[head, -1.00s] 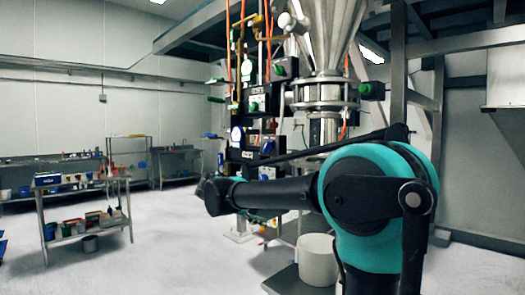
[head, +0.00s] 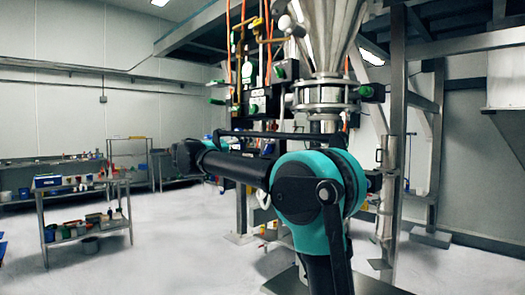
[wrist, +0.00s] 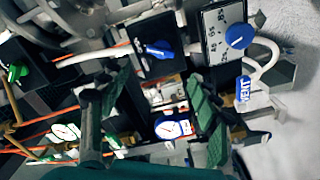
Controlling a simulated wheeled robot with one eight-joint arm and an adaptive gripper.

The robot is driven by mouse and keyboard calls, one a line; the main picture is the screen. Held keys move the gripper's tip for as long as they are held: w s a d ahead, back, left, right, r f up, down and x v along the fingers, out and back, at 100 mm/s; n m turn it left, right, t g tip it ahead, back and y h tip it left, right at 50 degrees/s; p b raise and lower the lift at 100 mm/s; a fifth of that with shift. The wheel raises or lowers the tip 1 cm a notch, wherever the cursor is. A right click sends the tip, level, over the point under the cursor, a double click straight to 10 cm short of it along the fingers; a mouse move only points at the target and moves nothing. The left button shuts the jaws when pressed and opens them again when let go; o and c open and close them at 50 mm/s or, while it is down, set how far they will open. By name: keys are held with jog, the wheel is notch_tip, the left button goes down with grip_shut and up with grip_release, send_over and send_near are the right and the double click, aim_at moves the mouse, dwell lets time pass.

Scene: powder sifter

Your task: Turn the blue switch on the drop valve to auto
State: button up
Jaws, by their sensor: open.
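In the wrist view, a blue lever switch (wrist: 158,50) sits on a black box at the top middle. A round blue knob (wrist: 236,37) sits on a dark box with a white lettered label at the upper right. I cannot tell which one is the drop valve's switch. My gripper (wrist: 160,86) is open, with a dark green-padded finger on each side and nothing visible held between them. Both blue controls appear above the fingertips in the picture, apart from them. In the head view my arm crosses in front of the lower valve panels, and I cannot make out my gripper there.
A blue VENT tag (wrist: 243,90) and a white hose (wrist: 265,55) are at the right in the wrist view. A blue-rimmed gauge (wrist: 168,128) shows between the fingers. In the head view, a steel hopper (head: 325,40) stands behind my arm; open floor (head: 180,240) lies left.

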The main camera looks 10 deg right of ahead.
jog(key=x, duration=0.9)
jog(key=shift+s, duration=0.1)
jog(key=shift+c, duration=0.3)
jog(key=shift+a, duration=0.1)
jog(key=c, duration=1.1)
